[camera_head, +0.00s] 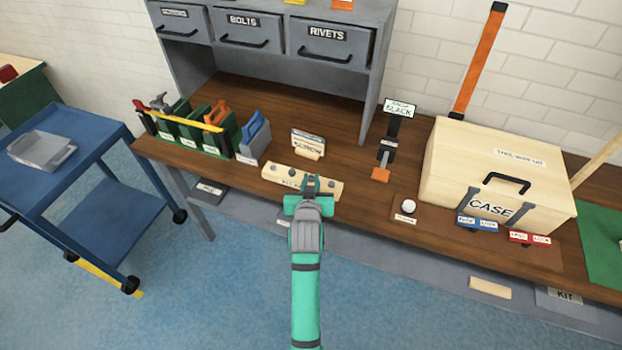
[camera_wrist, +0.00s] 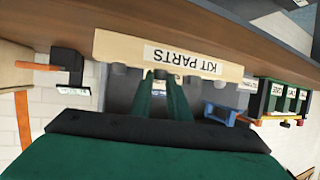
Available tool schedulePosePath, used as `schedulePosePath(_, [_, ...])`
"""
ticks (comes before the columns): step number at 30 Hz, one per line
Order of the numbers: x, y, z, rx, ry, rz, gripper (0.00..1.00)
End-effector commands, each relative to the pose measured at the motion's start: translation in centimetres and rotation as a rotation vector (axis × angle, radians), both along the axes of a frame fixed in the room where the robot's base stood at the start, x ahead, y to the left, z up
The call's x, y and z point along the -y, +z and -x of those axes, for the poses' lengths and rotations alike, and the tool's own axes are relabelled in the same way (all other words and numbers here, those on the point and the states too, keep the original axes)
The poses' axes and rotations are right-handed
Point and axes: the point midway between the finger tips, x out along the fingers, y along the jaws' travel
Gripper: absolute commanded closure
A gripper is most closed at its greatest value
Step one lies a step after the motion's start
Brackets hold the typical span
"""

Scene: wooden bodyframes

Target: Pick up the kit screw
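Several small grey pieces stand along the pale wooden kit parts board (camera_head: 270,173) at the front edge of the workbench. I cannot tell which piece is the kit screw. My gripper (camera_head: 310,181) is at the board's front edge, over its middle, and hides part of it and its label. In the wrist view the board (camera_wrist: 115,48) appears upside down, lettered "KIT PARTS". My green fingers (camera_wrist: 161,76) reach to it with a gap between them. A small dark grey piece shows at the fingertips; whether they touch it is unclear.
A small sign (camera_head: 308,143) stands behind the board. Green bins (camera_head: 215,140) with tools are to the left. A black stand with an orange end (camera_head: 381,174) and a large wooden case (camera_head: 465,165) are to the right. A blue cart (camera_head: 75,150) stands at the left.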

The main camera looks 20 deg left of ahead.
Motion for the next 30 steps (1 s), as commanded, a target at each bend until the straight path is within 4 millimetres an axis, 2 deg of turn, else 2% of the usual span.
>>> schedulePosePath(11, [0.1, 0.1, 0.0, 0.001, -0.001, 0.0, 1.0])
schedulePosePath(17, [0.1, 1.2, -0.1, 0.004, -0.001, -0.001, 1.0])
schedulePosePath(22, [0.0, 3.6, 0.0, 0.005, -0.001, -0.001, 1.0])
schedulePosePath(26, [-1.1, 5.6, 1.7, 0.005, 0.001, -0.002, 1.0])
schedulePosePath(30, [-2.3, 8.5, 3.7, 0.007, 0.002, -0.002, 1.0])
